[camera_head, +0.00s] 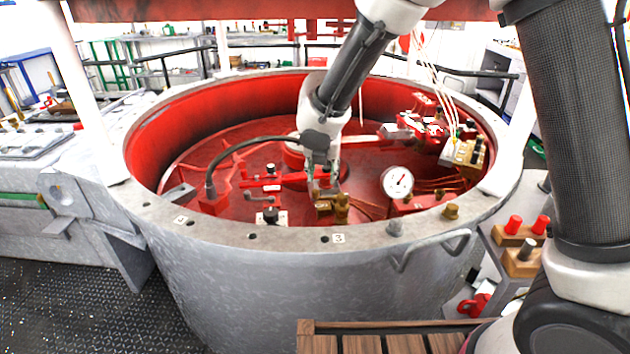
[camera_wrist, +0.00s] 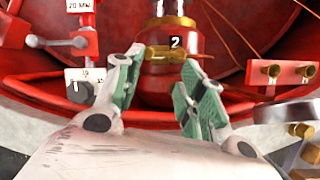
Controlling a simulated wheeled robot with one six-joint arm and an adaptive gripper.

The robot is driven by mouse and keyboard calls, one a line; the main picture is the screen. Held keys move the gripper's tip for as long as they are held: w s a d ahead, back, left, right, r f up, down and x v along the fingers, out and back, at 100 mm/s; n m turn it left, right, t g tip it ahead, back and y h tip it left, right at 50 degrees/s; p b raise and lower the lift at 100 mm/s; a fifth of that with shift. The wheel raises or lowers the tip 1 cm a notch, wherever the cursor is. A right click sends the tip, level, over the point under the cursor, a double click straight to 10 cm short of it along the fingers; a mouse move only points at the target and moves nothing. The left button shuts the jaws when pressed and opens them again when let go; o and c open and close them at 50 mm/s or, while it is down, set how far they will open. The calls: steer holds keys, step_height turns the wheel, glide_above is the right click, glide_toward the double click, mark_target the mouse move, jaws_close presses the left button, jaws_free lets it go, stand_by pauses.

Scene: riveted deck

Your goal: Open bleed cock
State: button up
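A brass fitting with a short horizontal bar (camera_wrist: 160,53) and a black tag marked 2 sits on a red base in the wrist view. It looks like a cock; I cannot read a name on it. My gripper (camera_wrist: 163,60) is open, its two green-padded fingers spread to either side of the fitting's lower part in the picture. Nothing is held between them. I cannot tell whether they touch it. In the head view my gripper (camera_head: 323,182) points down inside the red tub, just above brass parts (camera_head: 325,207), and partly hides what lies behind.
A grey round tub rim (camera_head: 285,238) surrounds the work area. A white dial gauge (camera_head: 398,181) stands right of my gripper. A black knob on a white plate (camera_head: 270,215) stands left, also in the wrist view (camera_wrist: 82,88). A black hose (camera_head: 245,145) arches at left.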

mark_target(316, 191)
steer(key=shift+n, duration=0.6)
steer(key=x, duration=0.3)
steer(key=a+x, duration=0.1)
steer(key=x, duration=0.2)
steer(key=a+x, duration=0.1)
steer(key=x, duration=0.2)
steer(key=shift+s+f, duration=0.15)
steer(key=shift+f, duration=0.05)
steer(key=shift+c, duration=0.5)
jaws_close()
